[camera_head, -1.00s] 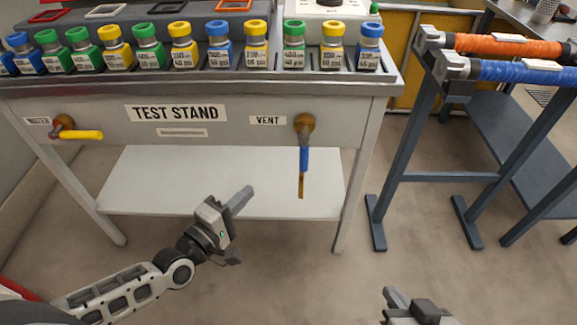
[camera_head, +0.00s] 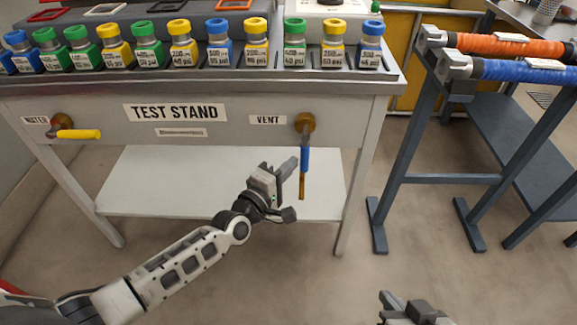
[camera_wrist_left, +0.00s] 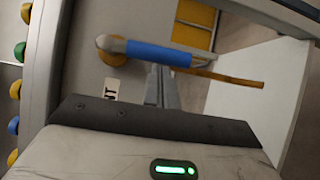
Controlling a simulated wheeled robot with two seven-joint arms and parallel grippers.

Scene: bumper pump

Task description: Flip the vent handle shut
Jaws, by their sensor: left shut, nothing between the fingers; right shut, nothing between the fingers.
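The vent handle (camera_head: 305,158) is a lever with a blue grip on a brass valve, right of the VENT label (camera_head: 267,120) on the test stand's front. It hangs straight down, with an orange-brown length below the grip. In the left wrist view the blue grip (camera_wrist_left: 160,53) lies just beyond my fingertips. My left gripper (camera_head: 290,165) is shut and empty, close to the left side of the handle; I cannot tell whether it touches. My right gripper (camera_head: 392,298) is at the bottom edge, shut and empty, well away from the handle.
The yellow water handle (camera_head: 79,134) points right at the stand's left. Several capped bottles (camera_head: 181,46) line the stand's top. A white lower shelf (camera_head: 135,180) lies behind my left gripper. A rack (camera_head: 445,177) with orange and blue rolls stands at right.

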